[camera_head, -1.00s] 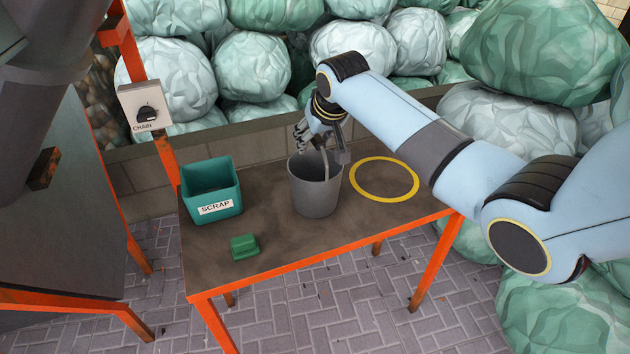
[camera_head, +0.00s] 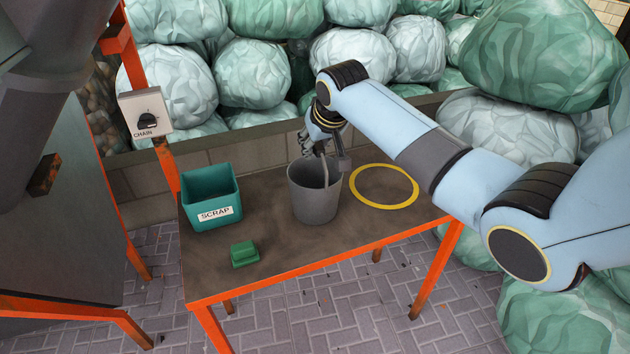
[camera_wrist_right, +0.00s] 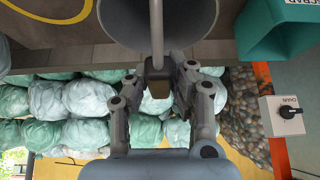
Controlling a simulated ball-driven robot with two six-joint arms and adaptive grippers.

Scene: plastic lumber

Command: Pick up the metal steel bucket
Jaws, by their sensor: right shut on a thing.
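The grey metal bucket (camera_head: 314,203) stands upright on the brown worktable (camera_head: 272,268), left of the yellow ring. Its raised handle (camera_head: 326,172) rises to my right gripper (camera_head: 326,152), which comes in above the rim from the right. In the right wrist view the handle (camera_wrist_right: 156,28) runs down between the fingers of the right gripper (camera_wrist_right: 157,75), with the bucket (camera_wrist_right: 187,22) behind it. The right gripper is shut on the handle. The bucket looks empty where its inside shows. My left gripper is out of view.
A teal SCRAP bin (camera_head: 213,196) stands left of the bucket, with a small green block (camera_head: 244,254) in front of it. A yellow ring (camera_head: 384,204) is marked to the right. A CHAIN switch box (camera_head: 146,113) hangs on an orange post. Wrapped bales (camera_head: 252,73) fill the back.

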